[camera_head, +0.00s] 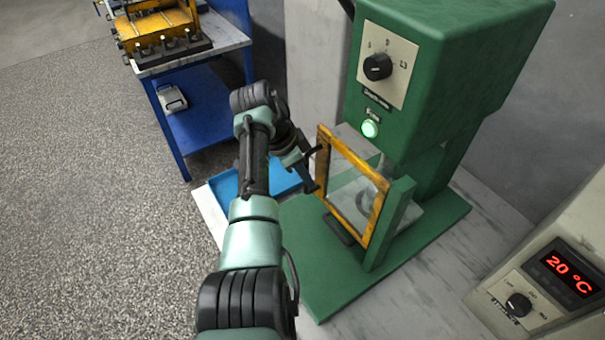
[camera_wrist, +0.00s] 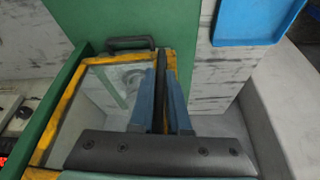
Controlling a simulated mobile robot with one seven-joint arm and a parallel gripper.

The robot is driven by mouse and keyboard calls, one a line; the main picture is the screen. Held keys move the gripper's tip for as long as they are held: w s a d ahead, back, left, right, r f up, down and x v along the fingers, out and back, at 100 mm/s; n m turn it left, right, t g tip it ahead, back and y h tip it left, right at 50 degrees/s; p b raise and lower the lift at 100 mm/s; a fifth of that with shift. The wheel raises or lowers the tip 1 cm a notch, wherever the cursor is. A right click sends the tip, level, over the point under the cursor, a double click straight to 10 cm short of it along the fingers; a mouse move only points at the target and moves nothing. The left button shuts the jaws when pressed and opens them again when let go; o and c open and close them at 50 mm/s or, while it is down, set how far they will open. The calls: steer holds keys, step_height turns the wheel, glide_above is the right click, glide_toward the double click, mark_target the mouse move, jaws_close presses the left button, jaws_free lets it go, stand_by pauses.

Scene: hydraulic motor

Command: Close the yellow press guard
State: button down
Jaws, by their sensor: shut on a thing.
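The yellow press guard (camera_head: 376,219) is a yellow frame around a clear panel. It stands upright in front of the green press (camera_head: 430,90), with its right side at a green post (camera_head: 389,226). Its yellow frame (camera_wrist: 62,108) also shows in the wrist view. My gripper (camera_head: 313,170) is at the guard's left edge. In the wrist view my gripper (camera_wrist: 163,88) has its two blue fingers on either side of a dark upright bar at the frame's edge, the guard's handle. The fingers are shut on it. The head view does not show how far the guard stands from its closed position.
A black handle (camera_head: 338,231) sits low by the green base (camera_head: 345,277). A blue tray (camera_head: 226,187) lies behind my arm. A control box with a red display (camera_head: 567,273) stands at the right. A blue table (camera_head: 205,105) with yellow equipment is at the back left.

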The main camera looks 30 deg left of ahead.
steer(key=shift+w+d+r, duration=0.1)
steer(key=shift+w+r, duration=0.05)
steer(key=shift+w, duration=0.25)
steer(key=shift+w+d+r, duration=0.1)
steer(key=c, duration=0.9)
jaws_free()
steer(key=shift+w, duration=0.1)
steer(key=shift+f, duration=0.2)
steer(key=shift+r, duration=0.1)
steer(key=b+v, duration=0.1)
steer(key=v, duration=1.2)
